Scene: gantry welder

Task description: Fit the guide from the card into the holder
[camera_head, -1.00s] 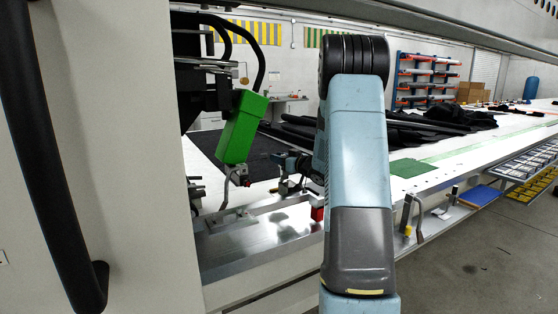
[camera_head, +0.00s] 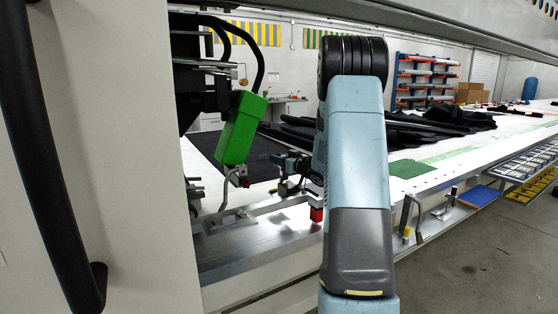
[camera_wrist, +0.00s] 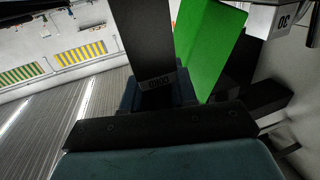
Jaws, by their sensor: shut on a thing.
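My gripper (camera_head: 279,160) is partly behind my blue arm in the head view, pointing left toward the welding head. I cannot pick out the card or the holder with certainty.
The metal bench rail (camera_head: 260,240) runs below my gripper. A red block (camera_head: 316,214) stands on it beside my arm. A white machine panel (camera_head: 130,170) closes off the left. The long white table (camera_head: 450,155) has a green mat (camera_head: 408,168) and dark cloth (camera_head: 440,120).

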